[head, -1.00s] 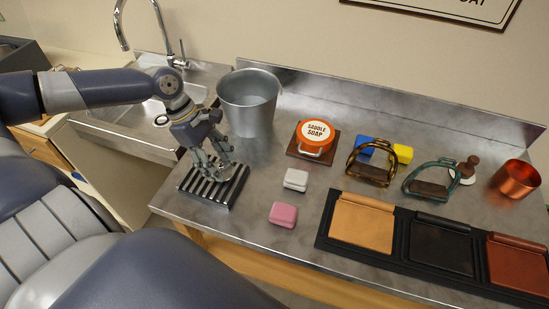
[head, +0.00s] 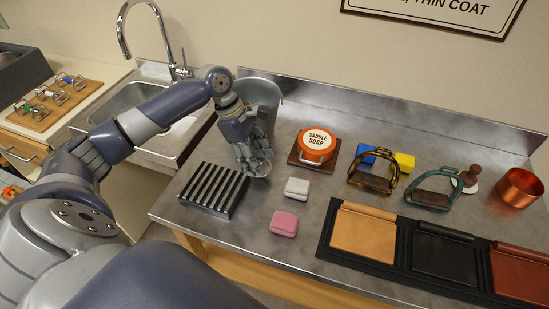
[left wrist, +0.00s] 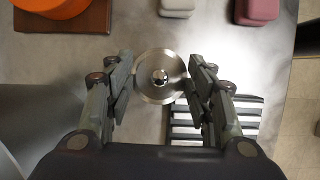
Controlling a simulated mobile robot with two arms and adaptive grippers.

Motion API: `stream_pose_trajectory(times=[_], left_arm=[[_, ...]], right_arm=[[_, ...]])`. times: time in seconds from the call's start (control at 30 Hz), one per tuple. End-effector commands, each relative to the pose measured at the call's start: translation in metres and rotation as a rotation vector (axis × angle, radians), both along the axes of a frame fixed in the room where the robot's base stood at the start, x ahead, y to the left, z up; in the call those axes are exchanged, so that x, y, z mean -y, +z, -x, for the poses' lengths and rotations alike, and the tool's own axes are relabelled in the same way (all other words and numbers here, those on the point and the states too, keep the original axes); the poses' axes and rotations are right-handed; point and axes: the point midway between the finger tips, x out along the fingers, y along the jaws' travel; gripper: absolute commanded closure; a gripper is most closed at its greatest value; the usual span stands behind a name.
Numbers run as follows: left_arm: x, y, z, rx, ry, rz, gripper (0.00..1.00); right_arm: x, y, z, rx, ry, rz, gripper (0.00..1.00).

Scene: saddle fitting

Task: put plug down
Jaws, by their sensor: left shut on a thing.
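The plug is a round shiny metal disc with a small knob at its centre (left wrist: 160,88). In the left wrist view it sits between the two fingers of my left gripper (left wrist: 161,80). In the head view my left gripper (head: 252,160) points down and is shut on the plug (head: 260,168), just right of the slatted drain rack (head: 213,188) and in front of the metal bucket. The fingers partly hide the plug in the head view. I cannot tell whether the plug touches the counter. My right gripper is not in view.
The metal bucket (head: 264,92) stands behind my gripper, and the sink (head: 120,112) is at the left. The saddle soap tin (head: 316,146), a white block (head: 297,187) and a pink block (head: 284,223) are to the right. Stirrups and leather panels lie farther right on the steel counter (head: 250,230).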

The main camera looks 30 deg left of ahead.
Motion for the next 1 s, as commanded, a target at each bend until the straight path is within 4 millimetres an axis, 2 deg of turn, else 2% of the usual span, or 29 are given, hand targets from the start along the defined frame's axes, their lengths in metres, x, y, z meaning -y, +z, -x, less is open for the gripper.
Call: stream_pose_trajectory(times=[0.1,0.3,0.43,0.7,0.87,0.9,0.93,1.0], left_arm=[[0.013,0.001,-0.023,0.004,0.000,0.005,0.73],[0.023,-0.004,-0.044,0.001,0.000,0.002,0.73],[0.024,-0.009,-0.046,-0.002,0.001,-0.001,0.73],[0.024,-0.040,-0.045,-0.001,0.001,0.000,0.73],[0.024,-0.041,-0.045,0.001,0.000,0.000,0.73],[0.024,-0.041,-0.045,0.000,0.000,0.000,0.44],[0.024,-0.041,-0.045,0.000,0.000,0.000,0.40],[0.024,-0.041,-0.045,0.000,0.000,0.000,0.40]], right_arm=[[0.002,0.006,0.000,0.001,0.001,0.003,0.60],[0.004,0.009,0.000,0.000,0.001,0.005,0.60],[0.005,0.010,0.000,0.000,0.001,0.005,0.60],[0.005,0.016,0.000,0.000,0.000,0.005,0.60],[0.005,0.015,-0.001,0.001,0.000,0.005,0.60],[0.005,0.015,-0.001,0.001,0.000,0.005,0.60],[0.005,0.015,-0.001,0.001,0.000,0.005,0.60],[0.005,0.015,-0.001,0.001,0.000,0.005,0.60]])
